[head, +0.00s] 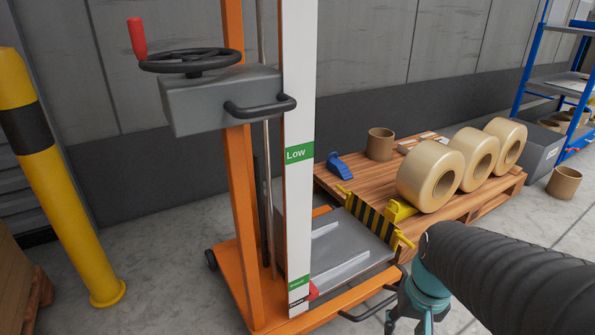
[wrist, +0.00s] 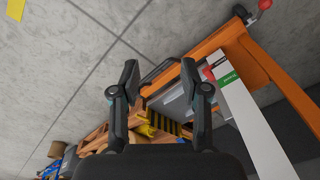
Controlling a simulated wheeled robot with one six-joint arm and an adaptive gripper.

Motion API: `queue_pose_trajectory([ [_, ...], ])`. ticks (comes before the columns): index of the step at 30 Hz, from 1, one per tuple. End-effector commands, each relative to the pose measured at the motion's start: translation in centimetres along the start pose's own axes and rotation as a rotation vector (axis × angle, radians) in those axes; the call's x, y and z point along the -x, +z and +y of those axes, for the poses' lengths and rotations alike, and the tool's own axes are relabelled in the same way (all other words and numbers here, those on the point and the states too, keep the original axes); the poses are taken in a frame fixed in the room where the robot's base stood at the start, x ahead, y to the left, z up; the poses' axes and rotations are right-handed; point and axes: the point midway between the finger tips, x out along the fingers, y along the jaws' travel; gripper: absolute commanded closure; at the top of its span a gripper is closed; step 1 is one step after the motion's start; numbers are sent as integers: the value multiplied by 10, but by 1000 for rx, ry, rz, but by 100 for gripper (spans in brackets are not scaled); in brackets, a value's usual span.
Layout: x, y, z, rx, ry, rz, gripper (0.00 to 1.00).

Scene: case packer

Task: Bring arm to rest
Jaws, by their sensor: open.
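In the wrist view my gripper (wrist: 162,82) is open, its two dark fingers apart with nothing between them. Beyond the fingers lie the grey floor and the orange lift frame. In the head view my dark, sleeved arm comes in from the lower right. The teal part of my gripper (head: 418,318) shows at the bottom edge, low beside the lift's right side. The fingertips are cut off there.
An orange lift (head: 242,230) with a crank wheel (head: 190,60) and a grey platform (head: 350,250) stands close by. A wooden pallet (head: 335,185) bears large tape rolls (head: 430,172). A yellow post (head: 60,190) stands left. Blue shelving (head: 530,65) is at the back right.

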Motion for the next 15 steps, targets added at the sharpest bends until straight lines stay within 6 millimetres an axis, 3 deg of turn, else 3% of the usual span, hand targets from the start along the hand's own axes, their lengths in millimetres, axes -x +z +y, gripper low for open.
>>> queue_pose_trajectory([
  [1,18,1,-2,35,13,53,55],
  [6,64,7,-11,120,33,199,55],
  [12,108,18,-27,179,7,340,55],
  [15,121,22,-33,200,-4,380,55],
])
